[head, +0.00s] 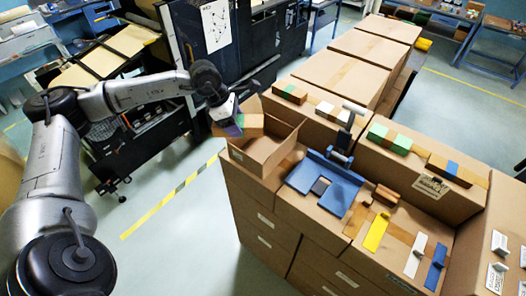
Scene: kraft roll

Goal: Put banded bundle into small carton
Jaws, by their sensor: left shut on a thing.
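My left gripper (229,112) reaches in from the left and is shut on the banded bundle (252,124). The bundle is a tan block with green and purple parts near the fingers. It appears at the far left edge of the small carton (262,160), an open brown box with raised flaps. The bundle overlaps the carton's opening in the picture; I cannot tell how high it is or if it touches the carton. The carton's floor is mostly hidden. My right gripper is not in view.
The carton stands on large stacked brown boxes. Right of it is a blue tray-like fixture (325,187) with a grey-handled roller (343,135). Coloured blocks (390,138) lie on boxes behind; yellow (376,232), white and blue strips lie at the right front. A dark cabinet (205,50) stands behind my arm.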

